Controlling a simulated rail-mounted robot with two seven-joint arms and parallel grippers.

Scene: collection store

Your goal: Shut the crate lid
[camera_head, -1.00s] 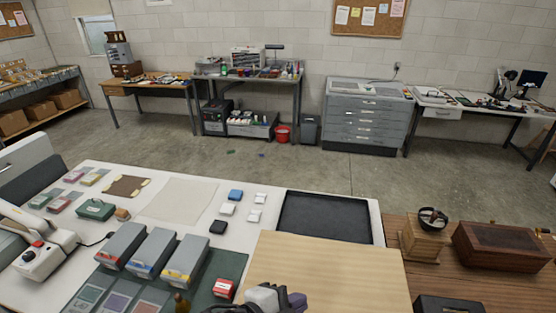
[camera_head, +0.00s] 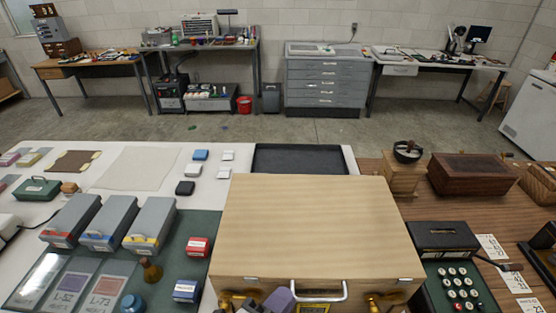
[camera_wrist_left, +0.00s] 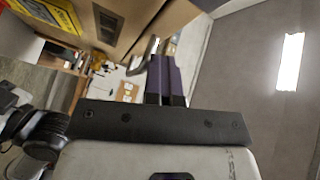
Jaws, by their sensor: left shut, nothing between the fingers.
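The wooden crate's pale lid (camera_head: 315,225) lies in the middle front of the head view, its broad top facing up. A metal handle (camera_head: 318,291) and small metal fittings sit along its front edge; brass pieces show just below. How far the lid stands from the crate body is hidden from this angle. My left gripper (camera_head: 280,300) shows purple fingers at the bottom edge, just left of the handle. In the left wrist view its fingers (camera_wrist_left: 165,78) are shut and empty, close to the curved metal handle (camera_wrist_left: 145,55); contact cannot be told. My right gripper is out of view.
Left of the lid are grey boxes (camera_head: 113,222), a red box (camera_head: 198,247) and a blue box (camera_head: 186,290). A black tray (camera_head: 300,158) lies behind it. On the right are a dark keyed machine (camera_head: 445,238) and a wooden chest (camera_head: 475,174).

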